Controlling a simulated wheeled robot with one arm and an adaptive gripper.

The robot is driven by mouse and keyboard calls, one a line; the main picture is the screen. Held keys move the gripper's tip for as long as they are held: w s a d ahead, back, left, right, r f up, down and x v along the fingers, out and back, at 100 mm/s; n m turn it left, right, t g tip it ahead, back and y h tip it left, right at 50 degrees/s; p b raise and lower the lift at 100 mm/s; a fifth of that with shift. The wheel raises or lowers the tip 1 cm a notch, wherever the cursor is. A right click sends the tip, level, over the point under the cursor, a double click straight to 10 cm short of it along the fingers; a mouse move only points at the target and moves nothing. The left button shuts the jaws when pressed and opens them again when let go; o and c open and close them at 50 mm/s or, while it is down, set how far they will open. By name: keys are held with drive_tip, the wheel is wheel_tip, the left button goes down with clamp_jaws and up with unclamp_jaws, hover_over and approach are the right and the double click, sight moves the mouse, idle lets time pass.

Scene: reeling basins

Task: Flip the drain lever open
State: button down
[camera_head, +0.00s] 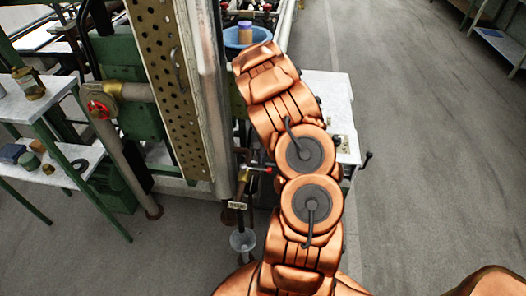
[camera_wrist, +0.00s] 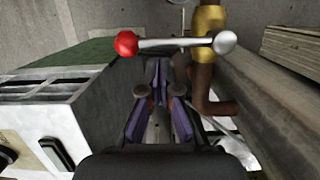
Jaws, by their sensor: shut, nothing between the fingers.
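The drain lever (camera_wrist: 175,43) lies across the upper middle of the wrist view. It is a metal bar with a red knob at its left end and a silver ball at its right. It sits beside a brass valve body (camera_wrist: 208,20) on a brown pipe. My gripper (camera_wrist: 160,75) is shut and empty, with its purple-padded fingers pointing toward the bar. The fingertips appear just below it in the picture; I cannot tell whether they touch. In the head view the lever's red knob (camera_head: 268,170) shows left of my arm, which hides my gripper.
A labelled tag (camera_head: 237,205) and a funnel (camera_head: 242,240) are below the valve. A metal column (camera_head: 208,90) stands to the left. A white-topped cabinet (camera_head: 325,92) is behind my arm; a white and green box (camera_wrist: 45,95) is close left of my gripper. Open floor lies right.

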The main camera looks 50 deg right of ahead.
drive_tip(key=shift+s+a, duration=0.2)
drive_tip(key=shift+a, duration=0.1)
drive_tip(key=shift+s, duration=0.1)
idle(0.3)
